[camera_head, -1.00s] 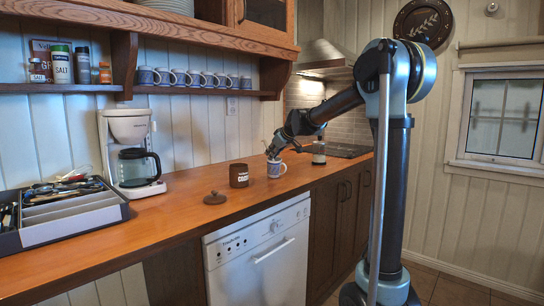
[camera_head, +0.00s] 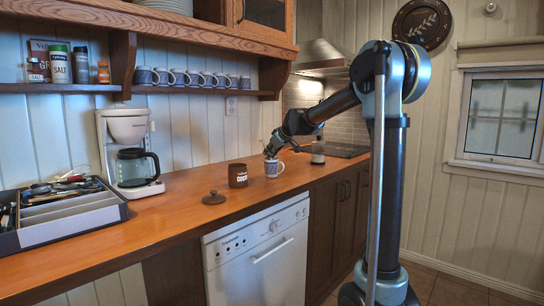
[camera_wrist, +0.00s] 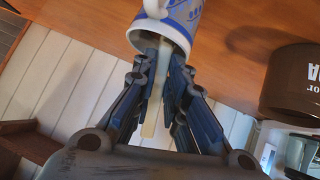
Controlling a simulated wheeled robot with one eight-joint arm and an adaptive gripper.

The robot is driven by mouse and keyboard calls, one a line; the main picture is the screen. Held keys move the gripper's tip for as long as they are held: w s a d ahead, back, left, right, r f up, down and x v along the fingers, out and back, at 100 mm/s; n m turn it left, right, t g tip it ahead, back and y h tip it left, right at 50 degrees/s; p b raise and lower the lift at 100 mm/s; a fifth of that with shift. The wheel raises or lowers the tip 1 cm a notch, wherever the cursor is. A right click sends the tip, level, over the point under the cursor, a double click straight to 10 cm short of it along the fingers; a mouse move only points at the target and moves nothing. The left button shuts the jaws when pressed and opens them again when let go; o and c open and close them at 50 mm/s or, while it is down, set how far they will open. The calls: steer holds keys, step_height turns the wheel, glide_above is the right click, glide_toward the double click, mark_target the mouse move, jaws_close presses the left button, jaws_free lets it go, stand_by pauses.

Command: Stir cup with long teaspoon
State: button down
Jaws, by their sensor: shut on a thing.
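The white cup with blue pattern (camera_head: 274,169) stands on the counter, and its rim and handle show in the wrist view (camera_wrist: 180,22). My gripper (camera_head: 271,154) is just above the cup's mouth. In the wrist view my gripper (camera_wrist: 163,85) is shut on a thin pale shaft, the long teaspoon (camera_wrist: 152,112), between its fingers. The teaspoon runs toward the cup's mouth. Its bowl end is hidden, so I cannot tell how deep it sits.
A brown cocoa canister (camera_head: 238,175) stands open just left of the cup, with a brown lid (camera_head: 213,198) lying nearby. A coffee maker (camera_head: 127,150) and a utensil tray (camera_head: 70,217) are farther left. A dark bottle (camera_head: 318,152) stands to the right.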

steer(key=a+r, duration=0.3)
steer(key=r, duration=0.5)
steer(key=shift+w+a+r, duration=0.25)
steer(key=shift+a+r, duration=0.05)
steer(key=shift+r, duration=0.1)
stand_by(0.6)
stand_by(0.9)
steer(key=shift+r, duration=2.5)
